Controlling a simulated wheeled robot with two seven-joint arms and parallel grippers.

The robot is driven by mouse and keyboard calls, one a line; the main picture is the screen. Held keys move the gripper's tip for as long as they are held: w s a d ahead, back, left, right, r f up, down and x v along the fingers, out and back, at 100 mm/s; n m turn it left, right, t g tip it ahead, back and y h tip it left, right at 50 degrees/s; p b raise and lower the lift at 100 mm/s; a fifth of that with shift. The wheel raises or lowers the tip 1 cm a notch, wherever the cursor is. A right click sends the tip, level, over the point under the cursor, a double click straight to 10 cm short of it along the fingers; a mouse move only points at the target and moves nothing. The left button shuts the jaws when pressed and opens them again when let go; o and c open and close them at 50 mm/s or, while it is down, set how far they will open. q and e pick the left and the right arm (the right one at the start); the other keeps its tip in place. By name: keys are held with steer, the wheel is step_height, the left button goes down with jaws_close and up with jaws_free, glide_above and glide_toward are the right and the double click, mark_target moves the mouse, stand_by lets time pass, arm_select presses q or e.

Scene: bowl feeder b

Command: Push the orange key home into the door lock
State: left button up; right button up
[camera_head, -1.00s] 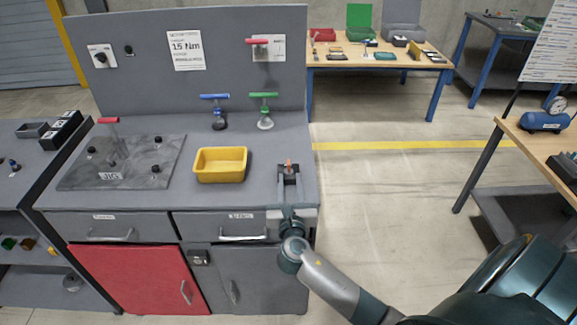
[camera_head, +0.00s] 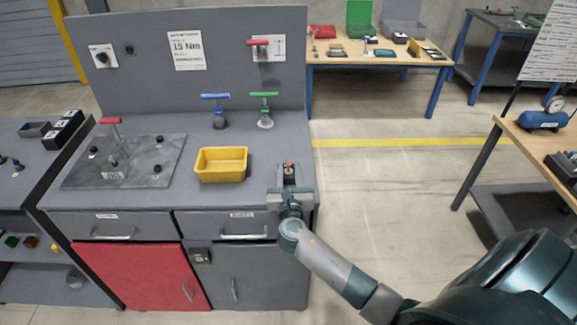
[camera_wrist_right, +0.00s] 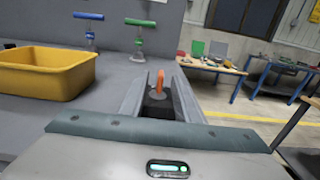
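A small orange key (camera_head: 289,165) stands upright near the right front of the grey bench, with a dark piece below it. My right gripper (camera_head: 290,174) is low over the bench top, its two fingers apart on either side of the key. In the right wrist view the orange key (camera_wrist_right: 160,81) shows between the fingers, with space around its orange part; contact lower down cannot be made out. A small dark lock (camera_head: 200,256) sits at the top left of the grey cabinet door, below and left of the gripper. My left gripper is not in view.
A yellow bin (camera_head: 221,165) stands left of the gripper. Blue-handled (camera_head: 216,110) and green-handled (camera_head: 264,108) fixtures stand behind it. A jig plate (camera_head: 125,162) lies further left.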

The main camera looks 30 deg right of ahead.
jaws_close()
steer(key=shift+r, duration=0.15)
steer(key=shift+r, duration=0.65)
step_height(320, 180, up, 3)
steer(key=shift+f, duration=0.2)
steer(key=s+d+r+b, duration=0.2)
steer(key=s+d+r, duration=0.4)
steer(key=s+d, duration=0.2)
steer(key=shift+d+r, duration=0.3)
steer(key=shift+r, duration=0.1)
steer(key=shift+a, duration=0.1)
